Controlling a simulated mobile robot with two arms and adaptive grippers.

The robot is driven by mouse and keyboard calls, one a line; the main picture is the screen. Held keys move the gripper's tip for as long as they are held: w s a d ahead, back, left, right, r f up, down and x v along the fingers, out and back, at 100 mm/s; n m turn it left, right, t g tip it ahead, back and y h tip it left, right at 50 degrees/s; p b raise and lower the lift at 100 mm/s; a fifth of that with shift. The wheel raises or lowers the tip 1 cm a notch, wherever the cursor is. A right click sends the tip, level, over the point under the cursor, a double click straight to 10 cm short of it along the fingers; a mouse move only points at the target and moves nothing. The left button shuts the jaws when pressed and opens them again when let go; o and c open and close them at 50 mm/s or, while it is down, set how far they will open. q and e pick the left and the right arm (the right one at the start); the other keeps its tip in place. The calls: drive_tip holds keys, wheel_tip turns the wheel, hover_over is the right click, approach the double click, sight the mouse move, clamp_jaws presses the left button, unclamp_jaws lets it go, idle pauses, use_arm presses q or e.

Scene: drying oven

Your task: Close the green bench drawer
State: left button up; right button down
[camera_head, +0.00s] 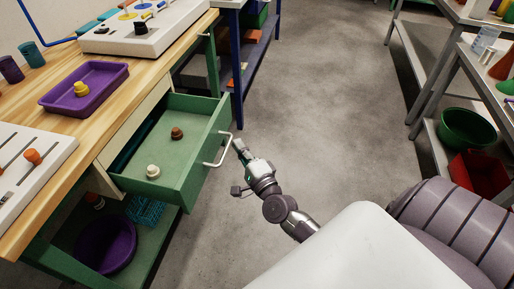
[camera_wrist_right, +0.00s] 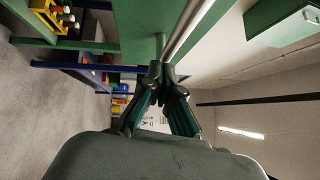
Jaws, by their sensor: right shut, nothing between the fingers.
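The green bench drawer (camera_head: 172,140) stands pulled out from the wooden-topped bench in the head view. A brown knob-like piece and a white one lie inside it. Its pale bar handle (camera_head: 221,152) is on the front panel. My right gripper (camera_head: 239,146) is shut and empty, with its fingertips close beside the handle on the outer side. In the right wrist view the shut fingers (camera_wrist_right: 160,72) point at the green front and a pale bar; whether they touch it I cannot tell. My left gripper is not in view.
On the bench top (camera_head: 120,112) are a purple tray (camera_head: 60,103) and white devices. A shelf under the drawer holds a purple bowl (camera_head: 106,245) and a teal basket (camera_head: 146,211). Grey floor (camera_head: 320,100) is clear to the right, up to metal shelving (camera_head: 415,85).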

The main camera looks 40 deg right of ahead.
sight(182, 144)
drive_tip(key=w+a, duration=0.6)
drive_tip(key=w, duration=0.1)
drive_tip(key=shift+w+a, duration=0.1)
drive_tip(key=w+a, duration=0.2)
drive_tip(key=w, duration=0.1)
drive_tip(key=w+a+b, duration=0.1)
drive_tip(key=w+a, duration=0.1)
drive_tip(key=a, duration=0.1)
drive_tip(key=shift+w, duration=0.4)
drive_tip(key=shift+w+a, duration=0.35)
drive_tip(key=shift+w, duration=0.05)
drive_tip(key=shift+r, duration=0.15)
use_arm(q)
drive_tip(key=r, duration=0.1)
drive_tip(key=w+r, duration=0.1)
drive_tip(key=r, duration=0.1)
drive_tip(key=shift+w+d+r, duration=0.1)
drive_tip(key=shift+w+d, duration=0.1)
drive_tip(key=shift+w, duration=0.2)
use_arm(e)
drive_tip(key=shift+a+r, duration=0.1)
